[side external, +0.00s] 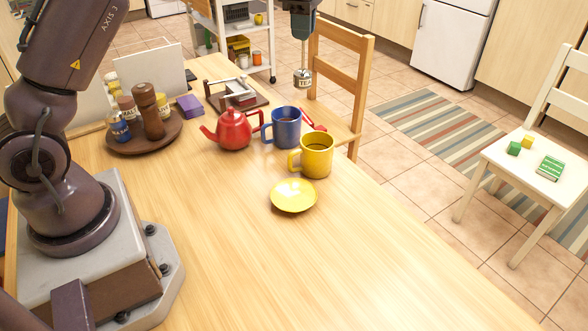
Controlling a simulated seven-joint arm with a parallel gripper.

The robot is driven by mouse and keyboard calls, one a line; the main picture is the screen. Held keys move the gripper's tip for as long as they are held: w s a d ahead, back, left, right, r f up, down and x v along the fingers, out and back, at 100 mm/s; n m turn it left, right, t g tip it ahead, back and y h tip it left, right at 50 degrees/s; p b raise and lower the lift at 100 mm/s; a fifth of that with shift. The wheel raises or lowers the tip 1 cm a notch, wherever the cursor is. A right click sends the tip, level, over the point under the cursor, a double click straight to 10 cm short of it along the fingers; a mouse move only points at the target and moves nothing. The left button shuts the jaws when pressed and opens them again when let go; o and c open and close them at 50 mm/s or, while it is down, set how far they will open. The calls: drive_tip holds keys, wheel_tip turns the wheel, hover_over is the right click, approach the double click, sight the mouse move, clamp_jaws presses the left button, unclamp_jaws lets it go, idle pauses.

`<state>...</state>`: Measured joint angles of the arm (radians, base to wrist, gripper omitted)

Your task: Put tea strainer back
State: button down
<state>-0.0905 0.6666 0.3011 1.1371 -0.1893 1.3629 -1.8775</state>
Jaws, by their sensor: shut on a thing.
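My gripper (302,35) hangs at the top middle, pointing down. It is shut on a small silvery item (302,80) with a pale label reading TEA, seemingly the tea strainer, held below it by a thin upright part. The item hangs in the air, above and behind the mugs in the picture. Its exact height and its distance from the table cannot be told. The blue mug (283,130), with dark contents, and the yellow mug (316,158) stand upright on the table. A yellow saucer (293,196) lies empty in front of them.
A red teapot (234,130) stands left of the blue mug. A round brown tray (120,147) holds several jars and a mill. A dark wooden stand (216,101) is behind the teapot. A wooden chair (361,95) is at the table's far edge. The front tabletop (350,270) is clear.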

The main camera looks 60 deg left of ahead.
drive_tip(key=s+d+r+m, duration=0.2)
drive_tip(key=s+d+r, duration=0.1)
drive_tip(key=s+d, duration=0.85)
drive_tip(key=s+d+f+m, duration=0.15)
drive_tip(key=s+f, duration=0.45)
drive_tip(key=s, duration=0.7)
drive_tip(key=w+f, duration=1.4)
drive_tip(key=shift+w+a, duration=0.15)
drive_tip(key=shift+w, duration=0.1)
